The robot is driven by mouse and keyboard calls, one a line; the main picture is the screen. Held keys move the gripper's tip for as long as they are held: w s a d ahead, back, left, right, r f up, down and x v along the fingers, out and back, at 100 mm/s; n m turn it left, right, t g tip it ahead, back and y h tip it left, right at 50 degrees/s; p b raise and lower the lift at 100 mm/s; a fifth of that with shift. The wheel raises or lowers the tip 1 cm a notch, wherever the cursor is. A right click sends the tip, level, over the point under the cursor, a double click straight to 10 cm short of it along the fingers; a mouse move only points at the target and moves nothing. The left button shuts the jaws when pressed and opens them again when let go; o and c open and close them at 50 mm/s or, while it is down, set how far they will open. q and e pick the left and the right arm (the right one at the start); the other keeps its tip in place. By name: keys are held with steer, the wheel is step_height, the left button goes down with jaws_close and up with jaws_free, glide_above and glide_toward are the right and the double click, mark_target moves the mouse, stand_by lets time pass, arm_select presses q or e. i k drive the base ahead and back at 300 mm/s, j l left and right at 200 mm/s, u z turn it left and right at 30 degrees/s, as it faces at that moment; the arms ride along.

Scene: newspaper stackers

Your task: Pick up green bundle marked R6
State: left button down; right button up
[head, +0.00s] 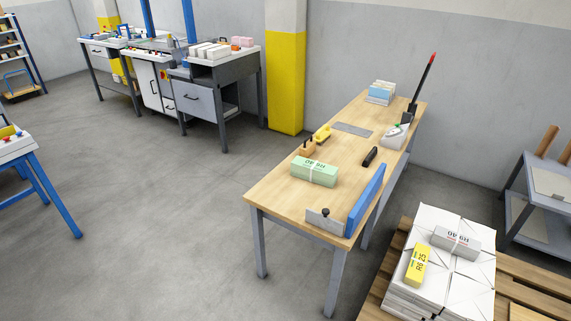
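A green bundle (314,173) lies flat on a long wooden table (285,197), near the table's near end. A white strap crosses its middle. Dark print shows on its top, but it is too small and turned to read surely. Neither of my grippers is in the head view. Nothing touches the bundle from above.
A blue upright board and metal plate (325,221) stand at the table's near right edge. A wooden block (308,148) sits behind the bundle. A pallet (373,302) with white stacks and a yellow bundle (418,264) is at right. Floor left of the table is clear.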

mark_target(316, 172)
steer(key=i+j+u, duration=0.15)
steer(key=i+u, duration=0.75)
steer(key=i, duration=0.2)
steer(key=i+u, duration=0.35)
steer(key=i, duration=0.25)
steer(key=i+u, duration=0.3)
steer(key=i, duration=0.35)
steer(key=i+z, duration=0.4)
steer(key=i, duration=0.15)
steer(key=i+j+z, duration=0.15)
steer(key=i+z, duration=0.25)
steer(key=i, duration=0.2)
steer(key=i+z, duration=0.25)
steer(key=z, duration=0.2)
steer(key=i+z, duration=0.25)
steer(key=z, duration=0.15)
steer(key=i+z, duration=0.2)
steer(key=z, duration=0.25)
steer(key=i+z, duration=0.2)
steer(key=z, duration=0.25)
steer(key=i+z, duration=0.15)
steer(key=z, duration=0.3)
steer(key=i+j+z, duration=0.15)
steer(key=z, duration=0.3)
